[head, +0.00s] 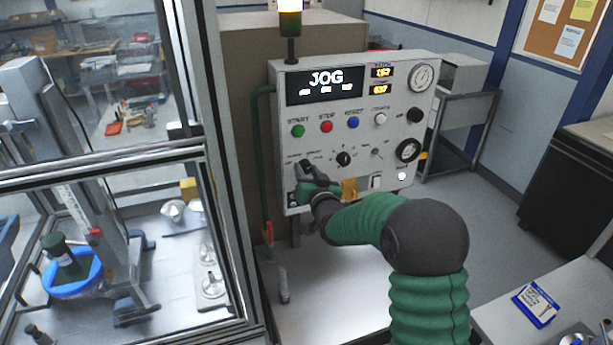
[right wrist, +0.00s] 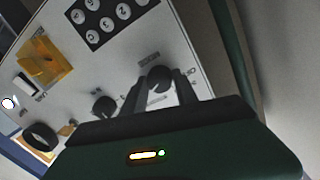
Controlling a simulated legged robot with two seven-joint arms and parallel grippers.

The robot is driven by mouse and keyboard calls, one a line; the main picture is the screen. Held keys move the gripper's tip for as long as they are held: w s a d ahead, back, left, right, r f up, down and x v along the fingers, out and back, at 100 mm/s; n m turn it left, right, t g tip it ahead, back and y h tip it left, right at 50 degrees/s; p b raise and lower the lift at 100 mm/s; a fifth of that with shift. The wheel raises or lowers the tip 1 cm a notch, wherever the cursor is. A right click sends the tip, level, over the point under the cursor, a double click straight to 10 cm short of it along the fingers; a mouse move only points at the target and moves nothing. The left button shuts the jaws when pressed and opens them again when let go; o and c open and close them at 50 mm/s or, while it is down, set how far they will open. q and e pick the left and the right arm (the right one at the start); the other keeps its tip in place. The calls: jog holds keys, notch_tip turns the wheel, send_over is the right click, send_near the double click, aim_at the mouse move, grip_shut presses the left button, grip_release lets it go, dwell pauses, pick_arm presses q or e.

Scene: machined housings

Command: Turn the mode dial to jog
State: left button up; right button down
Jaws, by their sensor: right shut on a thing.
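The grey control panel (head: 350,130) stands upright ahead, and its dark display (head: 325,84) reads "JOG" in large white letters. My right gripper (head: 305,172) is at the panel's lower left. In the right wrist view, its two fingers are shut on a dark round dial (right wrist: 160,78), one finger on each side. I take this to be the mode dial; its label is too small to read. My gripper hides the dial's pointer in the head view. My left gripper is not in view.
Another black dial (head: 343,158) sits just right of the gripper, and it also shows in the wrist view (right wrist: 104,105). A yellow cover (head: 349,188) and a keypad (right wrist: 110,14) are close by. Coloured buttons line up above. A framed glass enclosure (head: 200,148) stands left.

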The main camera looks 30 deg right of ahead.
jog(key=shift+d+r, duration=0.1)
jog(key=shift+r, duration=0.25)
jog(key=c, duration=1.3)
grip_release()
jog(key=o, duration=0.4)
jog(key=shift+f, duration=0.2)
jog(key=shift+c, duration=0.2)
jog(key=shift+s, duration=0.1)
jog(key=shift+s+f+b, duration=0.1)
jog(key=shift+s+b, duration=0.15)
jog(key=shift+b, duration=0.05)
jog(key=b+v, duration=0.4)
jog(key=v, duration=1.2)
jog(key=shift+f, duration=0.1)
